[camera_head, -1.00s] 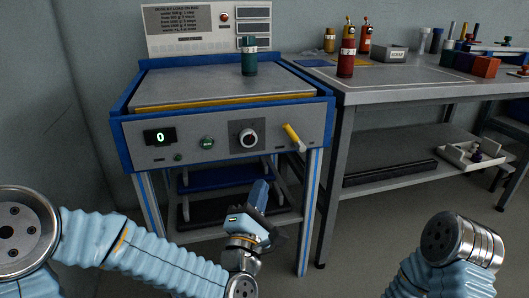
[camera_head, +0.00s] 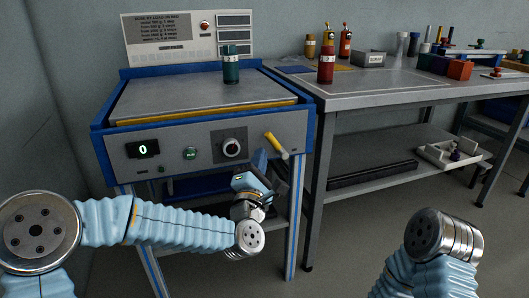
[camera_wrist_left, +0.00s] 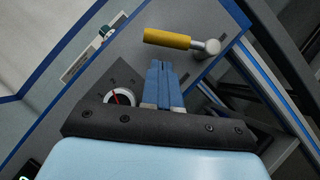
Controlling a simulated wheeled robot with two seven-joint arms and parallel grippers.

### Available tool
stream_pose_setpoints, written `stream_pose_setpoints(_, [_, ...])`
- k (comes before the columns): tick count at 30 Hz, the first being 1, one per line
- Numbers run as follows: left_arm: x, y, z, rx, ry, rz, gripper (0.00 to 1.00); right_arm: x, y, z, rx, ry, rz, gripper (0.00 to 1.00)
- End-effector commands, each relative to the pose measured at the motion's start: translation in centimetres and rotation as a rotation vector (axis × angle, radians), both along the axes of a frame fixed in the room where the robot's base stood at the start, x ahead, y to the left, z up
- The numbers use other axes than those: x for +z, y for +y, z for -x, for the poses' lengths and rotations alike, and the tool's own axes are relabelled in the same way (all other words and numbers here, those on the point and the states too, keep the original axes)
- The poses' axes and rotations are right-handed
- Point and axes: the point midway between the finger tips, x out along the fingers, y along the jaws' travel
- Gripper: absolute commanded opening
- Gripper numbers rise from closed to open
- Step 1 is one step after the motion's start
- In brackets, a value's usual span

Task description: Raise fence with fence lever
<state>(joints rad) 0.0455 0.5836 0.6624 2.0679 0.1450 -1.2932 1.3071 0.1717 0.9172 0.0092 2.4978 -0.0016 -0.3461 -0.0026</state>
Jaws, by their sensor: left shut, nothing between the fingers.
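The fence lever (camera_head: 276,145) has a yellow handle and a pale metal pivot on the right of the machine's front panel. In the left wrist view the lever (camera_wrist_left: 168,39) lies across the picture just beyond the fingertips. The fence (camera_head: 200,116) seems to be the yellow strip along the front edge of the machine's top. My left gripper (camera_head: 258,161) is in front of the panel, just left of and below the lever. In the left wrist view the left gripper's blue fingers (camera_wrist_left: 158,66) are together and empty, apart from the handle. My right gripper is out of view.
The front panel also carries a display (camera_head: 142,148), a green button (camera_head: 190,153) and a dial (camera_head: 231,148). A green cylinder (camera_head: 231,68) stands on the machine's top. A workbench (camera_head: 400,88) with bottles and boxes adjoins on the right.

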Motion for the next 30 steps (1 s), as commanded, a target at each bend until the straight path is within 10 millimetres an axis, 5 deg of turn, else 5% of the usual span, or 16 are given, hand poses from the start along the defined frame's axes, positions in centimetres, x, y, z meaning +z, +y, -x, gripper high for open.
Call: stream_pose_setpoints(30, [1.4,-1.4,-0.8,0.001,0.021,-0.064,0.00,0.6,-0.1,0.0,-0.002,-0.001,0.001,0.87])
